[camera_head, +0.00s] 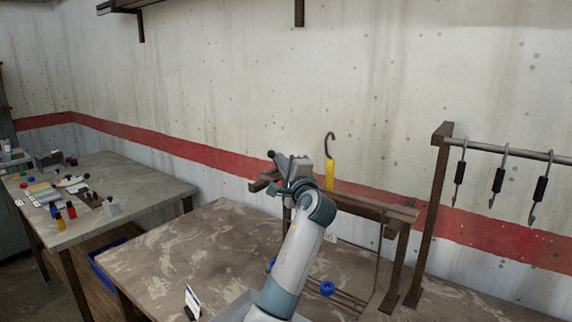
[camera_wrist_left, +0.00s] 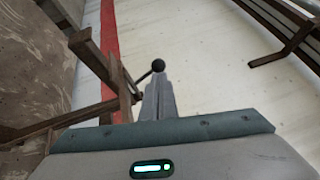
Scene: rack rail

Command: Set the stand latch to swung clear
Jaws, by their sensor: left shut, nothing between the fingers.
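The brown stand (camera_head: 372,207) rises from the near table, with a horizontal top beam on upright posts. It also shows at the left of the left wrist view (camera_wrist_left: 92,58). The stand latch, a thin dark lever with a round black knob (camera_wrist_left: 158,65), shows just beyond my fingertips. In the head view the dark knob (camera_head: 271,154) shows at the tip of my gripper. My left gripper (camera_head: 287,163) is shut with nothing held, at the left end of the beam. Its closed fingers (camera_wrist_left: 158,84) are close to the knob; I cannot tell whether they touch. My right gripper is not in view.
A hook with a yellow handle (camera_head: 330,174) shows behind the beam. Several black-gripped hooks (camera_head: 498,180) hang from a rail (camera_head: 505,150) at right. Blue rings (camera_head: 327,288) and a white card (camera_head: 192,300) are on the table (camera_head: 170,250). A cluttered side table (camera_head: 150,185) stands left.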

